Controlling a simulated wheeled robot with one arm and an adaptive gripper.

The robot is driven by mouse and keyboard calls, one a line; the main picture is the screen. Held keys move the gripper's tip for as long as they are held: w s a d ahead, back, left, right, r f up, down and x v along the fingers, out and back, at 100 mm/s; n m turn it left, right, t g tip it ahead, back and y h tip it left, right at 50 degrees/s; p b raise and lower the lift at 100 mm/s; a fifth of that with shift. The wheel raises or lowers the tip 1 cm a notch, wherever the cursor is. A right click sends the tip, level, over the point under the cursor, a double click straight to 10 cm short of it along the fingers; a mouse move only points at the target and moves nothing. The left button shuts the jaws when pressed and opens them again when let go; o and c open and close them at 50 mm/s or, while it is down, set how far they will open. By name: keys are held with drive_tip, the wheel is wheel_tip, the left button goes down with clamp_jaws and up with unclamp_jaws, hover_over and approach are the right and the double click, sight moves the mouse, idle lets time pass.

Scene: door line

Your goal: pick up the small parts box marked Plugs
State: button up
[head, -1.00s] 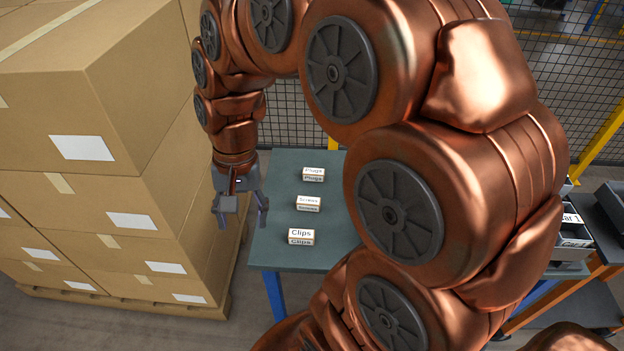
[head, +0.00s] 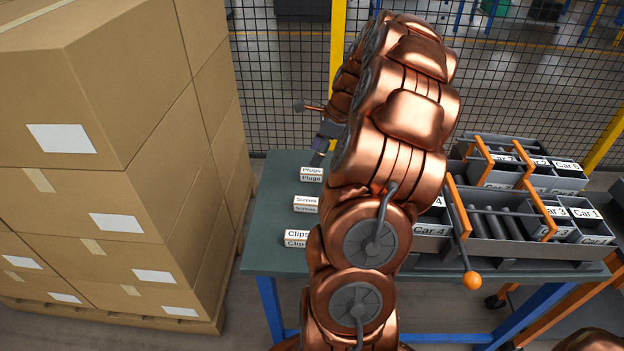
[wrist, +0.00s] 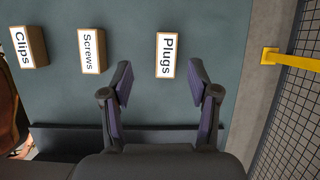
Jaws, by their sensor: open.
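The Plugs box (head: 311,174) is a small box with a white label, at the back of a row on the left of the grey-green table (head: 274,214). It also shows in the wrist view (wrist: 167,56), apart from my gripper and a little beyond the fingertips. My gripper (wrist: 161,84) is open with nothing between its fingers. In the head view my gripper (head: 319,157) is just behind the Plugs box, mostly hidden by my arm. The Screws box (head: 306,204) and the Clips box (head: 296,238) stand in front of the Plugs box in the same row.
Stacked cartons (head: 120,190) on a pallet stand left of the table. Grey bins with car labels (head: 500,235) and an orange-handled carrier (head: 458,215) fill the right side. A mesh fence (head: 275,90) with a yellow post (head: 337,50) stands behind.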

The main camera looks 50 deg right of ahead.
sight(312, 171)
drive_tip(key=shift+s+d+f+m, duration=0.25)
drive_tip(key=shift+d+f+m, duration=0.2)
drive_tip(key=shift+d, duration=0.4)
drive_tip(key=shift+x, duration=3.85)
drive_tip(key=shift+a, duration=0.1)
clamp_jaws()
